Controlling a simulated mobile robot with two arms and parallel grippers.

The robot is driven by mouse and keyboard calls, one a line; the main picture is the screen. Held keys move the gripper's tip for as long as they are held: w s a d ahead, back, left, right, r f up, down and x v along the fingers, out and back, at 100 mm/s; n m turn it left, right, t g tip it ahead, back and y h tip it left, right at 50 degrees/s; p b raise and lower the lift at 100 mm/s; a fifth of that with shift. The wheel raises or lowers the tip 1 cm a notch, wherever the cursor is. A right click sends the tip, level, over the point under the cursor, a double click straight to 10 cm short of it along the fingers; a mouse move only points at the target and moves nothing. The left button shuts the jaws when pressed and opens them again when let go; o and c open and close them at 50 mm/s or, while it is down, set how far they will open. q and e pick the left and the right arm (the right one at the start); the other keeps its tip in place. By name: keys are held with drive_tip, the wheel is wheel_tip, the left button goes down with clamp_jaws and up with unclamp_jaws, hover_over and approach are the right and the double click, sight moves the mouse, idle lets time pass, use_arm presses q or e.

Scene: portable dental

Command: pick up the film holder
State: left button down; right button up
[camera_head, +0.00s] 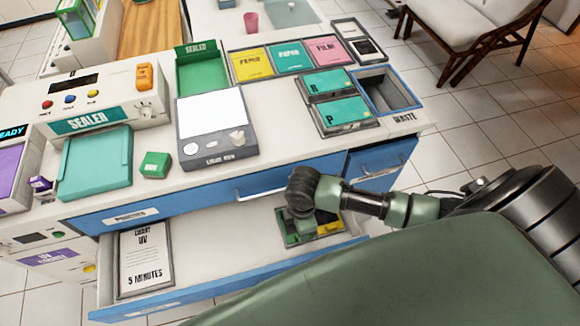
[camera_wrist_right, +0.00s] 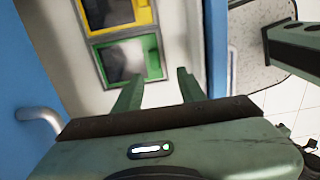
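Two small framed pieces that look like film holders lie side by side in a dark tray in the open drawer. One is yellow (camera_head: 327,229) and one is green (camera_head: 290,239). In the right wrist view the yellow frame (camera_wrist_right: 145,18) and the green frame (camera_wrist_right: 154,62) each have a dark grey window. My right gripper (camera_wrist_right: 158,90) is open and empty, its two fingers pointing at the green frame's near edge. In the head view my right wrist hangs over the tray and hides part of it; I cannot tell the exact gap. My left gripper is not in view.
The open drawer (camera_head: 230,262) also holds a framed "5 minutes" card (camera_head: 145,262). The blue counter front and its handle (camera_head: 262,191) rise close behind my right gripper. A sealer (camera_head: 90,100), a light box (camera_head: 215,128) and a waste bin (camera_head: 390,90) occupy the counter.

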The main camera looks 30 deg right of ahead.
drive_tip(key=shift+w+f, duration=0.2)
drive_tip(key=shift+f, duration=0.2)
wheel_tip(320, 180, down, 2)
drive_tip(key=shift+f, duration=0.2)
drive_tip(key=f, duration=0.4)
drive_tip(key=shift+w+f, duration=0.25)
drive_tip(key=shift+f, duration=0.15)
clamp_jaws()
